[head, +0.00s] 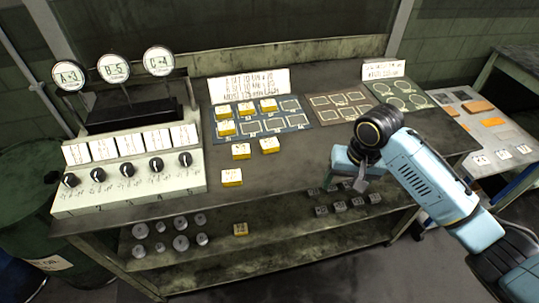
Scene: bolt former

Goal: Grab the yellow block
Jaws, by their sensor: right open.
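Several yellow-sided blocks with pale marked tops are in the head view. Some sit on the blue outlined tray, such as a yellow block at its front left (226,128). Three more are on the bench in front of it: a left yellow block (241,152), a right yellow block (269,146) and a front yellow block (231,178). Another yellow block (240,230) is on the lower shelf. My right gripper (345,184) is open, pointing down near the bench's front edge, right of all these blocks and apart from them. My left gripper is not in view.
The blue tray (292,118) lies beside a brown tray (319,112) and a green tray (421,99). A knobbed panel (138,190) stands left under three gauges. Metal cylinders (181,243) and small dark blocks (340,207) are on the lower shelf. Bench space between blocks and gripper is clear.

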